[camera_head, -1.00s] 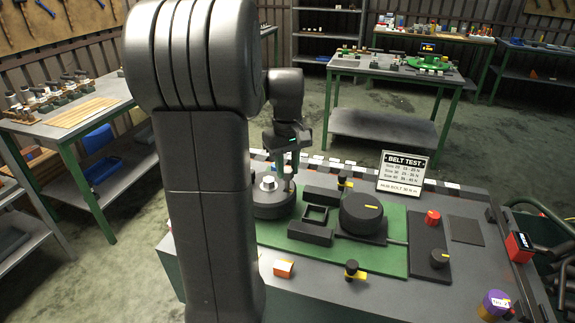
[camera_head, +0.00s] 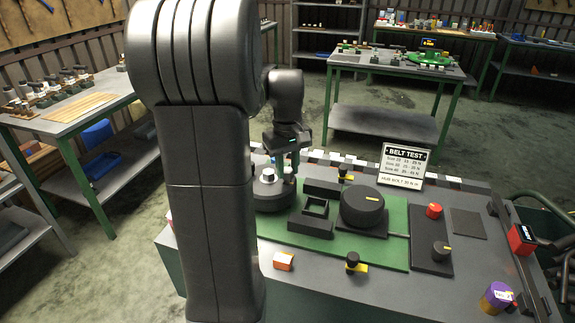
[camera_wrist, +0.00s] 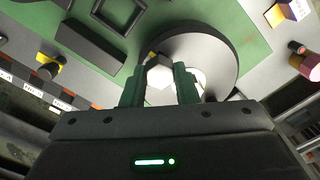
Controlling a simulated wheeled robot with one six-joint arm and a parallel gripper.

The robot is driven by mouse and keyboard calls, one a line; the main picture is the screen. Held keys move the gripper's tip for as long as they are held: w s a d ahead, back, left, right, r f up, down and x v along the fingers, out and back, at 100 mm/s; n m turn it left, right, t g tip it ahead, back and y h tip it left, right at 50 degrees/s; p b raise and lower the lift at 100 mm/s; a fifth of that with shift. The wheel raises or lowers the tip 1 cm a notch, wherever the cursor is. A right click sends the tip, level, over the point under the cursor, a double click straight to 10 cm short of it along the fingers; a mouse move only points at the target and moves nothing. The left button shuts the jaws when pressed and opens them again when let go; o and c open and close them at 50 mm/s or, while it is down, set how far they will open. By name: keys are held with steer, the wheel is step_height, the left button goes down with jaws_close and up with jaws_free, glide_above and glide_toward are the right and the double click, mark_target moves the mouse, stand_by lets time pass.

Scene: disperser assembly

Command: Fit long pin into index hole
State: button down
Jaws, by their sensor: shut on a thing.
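My gripper (camera_head: 283,163) is over the back right part of a round dark drum (camera_head: 272,196) at the left of the bench. A pale hexagonal bolt head stands on the drum (camera_head: 267,174). In the wrist view, my gripper's green fingers (camera_wrist: 160,88) point at the round drum (camera_wrist: 215,50). A pale six-sided piece (camera_wrist: 159,78) shows between the fingertips; I cannot tell whether it is held or lies behind them. The gripper is shut on the long pin, which is mostly hidden by the fingers. The index hole cannot be made out.
A green mat (camera_head: 395,253) bears a square dark frame (camera_head: 316,208) and a black round knob-like wheel (camera_head: 362,206). A belt test sign (camera_head: 403,166) stands behind.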

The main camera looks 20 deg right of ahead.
steer(key=shift+f+b, duration=0.45)
steer(key=shift+f, duration=0.3)
steer(key=c, duration=1.1)
jaws_free()
steer(key=shift+o, duration=0.2)
step_height(320, 180, up, 14)
steer(key=shift+f, duration=0.1)
step_height(320, 180, down, 14)
steer(key=shift+r, duration=0.35)
